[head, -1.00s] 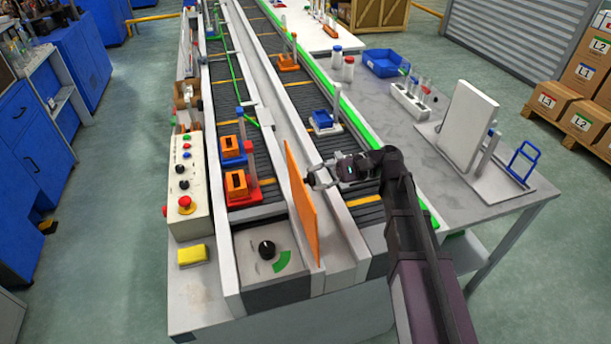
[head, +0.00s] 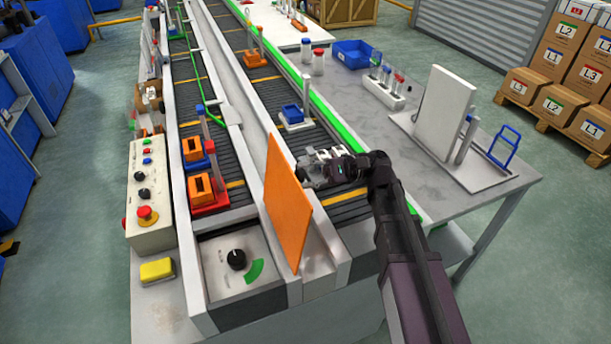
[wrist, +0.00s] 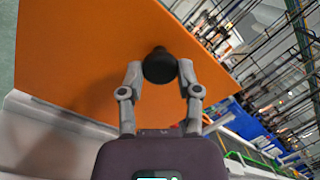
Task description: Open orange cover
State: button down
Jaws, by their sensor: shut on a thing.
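The orange cover (head: 287,215) stands raised on its edge beside the control panel at the near end of the conveyor, its broad face partly turned to the head camera. In the wrist view the orange cover (wrist: 75,60) fills the left and middle. A round black knob (wrist: 159,66) sticks out from its face. My gripper (wrist: 160,78) is shut on this knob, one finger on each side. In the head view my gripper (head: 308,170) is at the cover's right side, and the knob is hidden. The panel with a black dial (head: 236,260) and green mark is exposed.
Orange blocks on blue and red stands (head: 200,185) sit on the left belt. A blue block on a white stand (head: 292,114) is on the right belt beyond my gripper. A button box (head: 150,195) and yellow block (head: 157,270) lie left. A marble table (head: 385,125) stands right.

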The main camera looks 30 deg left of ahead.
jog(key=shift+s+a, duration=0.1)
jog(key=shift+s, duration=0.05)
jog(key=shift+c, duration=1.5)
grip_release()
